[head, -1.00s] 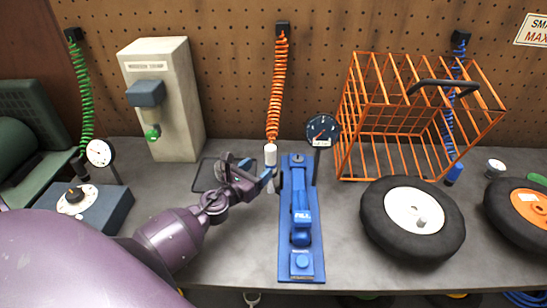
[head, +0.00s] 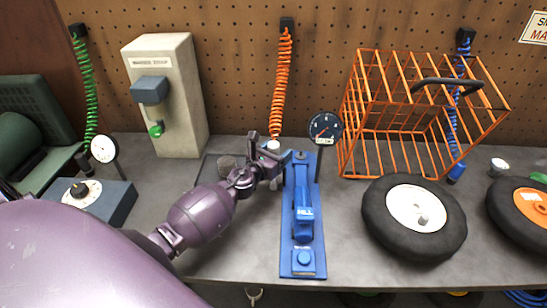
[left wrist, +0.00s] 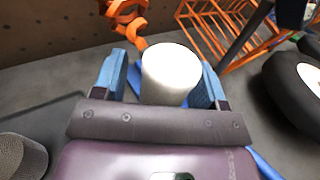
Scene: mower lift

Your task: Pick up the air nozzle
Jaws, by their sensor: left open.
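The white air nozzle (head: 273,146) hangs at the lower end of the orange coiled hose (head: 281,80), just left of the blue tool stand. My left gripper (head: 277,158) is at the nozzle and partly hides it. In the left wrist view the white nozzle (left wrist: 170,74) stands between the two blue fingers of my left gripper (left wrist: 164,88). The fingers are open, one on each side of it. Whether either finger touches it I cannot tell. My right gripper is not in view.
The blue stand (head: 288,258) and a round gauge (head: 324,128) are close right of the gripper. An orange wire basket (head: 345,140) and a black wheel (head: 380,235) stand further right. A beige box (head: 175,95) stands back left. Bare grey bench lies between stand and wheel.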

